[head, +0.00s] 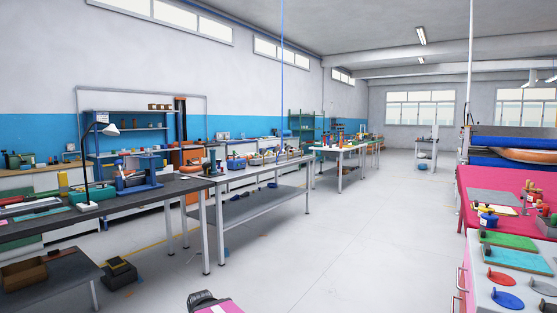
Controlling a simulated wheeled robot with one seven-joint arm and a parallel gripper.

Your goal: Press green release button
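I cannot make out a green release button anywhere in the head view. Green things do show: a flat green panel (508,241) on the right-hand bench and a green box (92,194) on the dark table at left, but I cannot tell that either bears a button. A pink and black part at the bottom edge seems to be a piece of my own arm. My gripper's fingers do not show.
A dark workbench (150,198) with a lamp (108,129) and tools stands at left; grey tables continue behind it. A pink bench (475,214) and a white cabinet (482,284) with coloured discs stand at right. The floor (330,255) between is clear.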

